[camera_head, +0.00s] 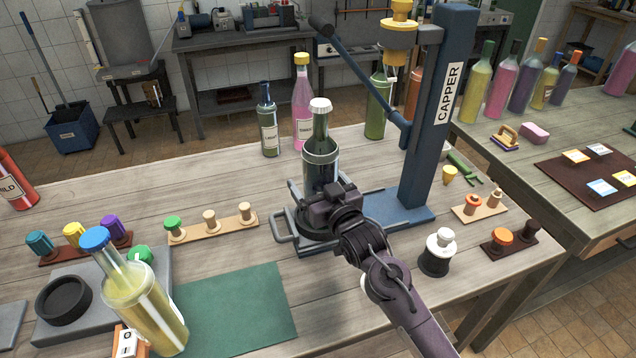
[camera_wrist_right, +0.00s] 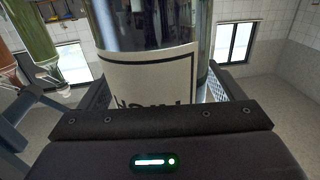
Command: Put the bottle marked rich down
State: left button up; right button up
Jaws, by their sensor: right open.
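A dark green bottle (camera_head: 320,152) with a white cap stands upright at the capper's (camera_head: 440,120) left, over a blue-grey carriage with a handle (camera_head: 283,226). My right gripper (camera_head: 328,192) is at its lower body and hides its foot and label in the head view. In the right wrist view the bottle (camera_wrist_right: 150,30) fills the middle, its pale label partly hidden and upside down; I cannot read the word surely. The open fingers (camera_wrist_right: 150,95) lie on either side of the bottle. Whether they touch it I cannot tell. My left gripper is not in view.
A yellow bottle with a blue cap (camera_head: 145,300) stands front left. Stoppers on wooden strips (camera_head: 212,228) lie left. A white-topped stopper (camera_head: 438,248) stands right. The green mat (camera_head: 235,310) is clear.

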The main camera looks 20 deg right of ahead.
jog(key=s+d+b, duration=0.2)
jog(key=s, duration=1)
jog(key=shift+r, duration=0.2)
jog(key=shift+f, duration=0.1)
